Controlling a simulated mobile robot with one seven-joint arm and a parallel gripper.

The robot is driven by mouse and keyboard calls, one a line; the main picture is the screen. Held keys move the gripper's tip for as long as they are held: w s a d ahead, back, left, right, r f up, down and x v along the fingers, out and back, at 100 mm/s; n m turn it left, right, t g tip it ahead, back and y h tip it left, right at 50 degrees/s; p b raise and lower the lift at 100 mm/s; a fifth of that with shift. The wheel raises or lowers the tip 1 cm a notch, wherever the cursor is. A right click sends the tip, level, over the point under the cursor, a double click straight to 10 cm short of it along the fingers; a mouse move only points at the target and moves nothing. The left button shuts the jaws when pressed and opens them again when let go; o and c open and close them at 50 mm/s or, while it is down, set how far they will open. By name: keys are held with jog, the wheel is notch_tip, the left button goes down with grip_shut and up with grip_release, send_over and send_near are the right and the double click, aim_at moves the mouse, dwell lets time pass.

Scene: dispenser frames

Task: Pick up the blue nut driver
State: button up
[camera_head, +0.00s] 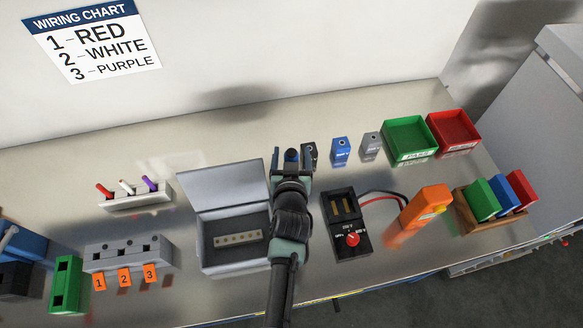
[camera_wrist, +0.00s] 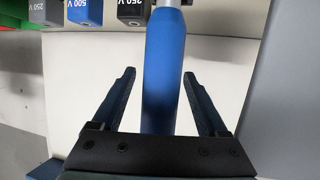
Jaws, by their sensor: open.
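The blue nut driver (camera_wrist: 165,60) stands out in the wrist view as a long blue handle with a grey shaft at the top of the picture. My gripper (camera_wrist: 159,73) is open, with one finger on each side of the handle and a visible gap on both sides. In the head view my gripper (camera_head: 291,153) is over the back middle of the bench, and a small blue part of the nut driver (camera_head: 292,157) shows between the fingers. The rest of it is hidden by my gripper and arm.
Black, blue (camera_head: 341,150) and grey (camera_head: 371,145) blocks stand right of my gripper, near green (camera_head: 408,158) and red bins. An open grey case (camera_head: 202,236) is at left. A black tester (camera_head: 345,241) and orange device (camera_head: 426,206) are at front right.

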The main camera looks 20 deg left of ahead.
grip_shut()
dwell(0.3)
dwell(1.1)
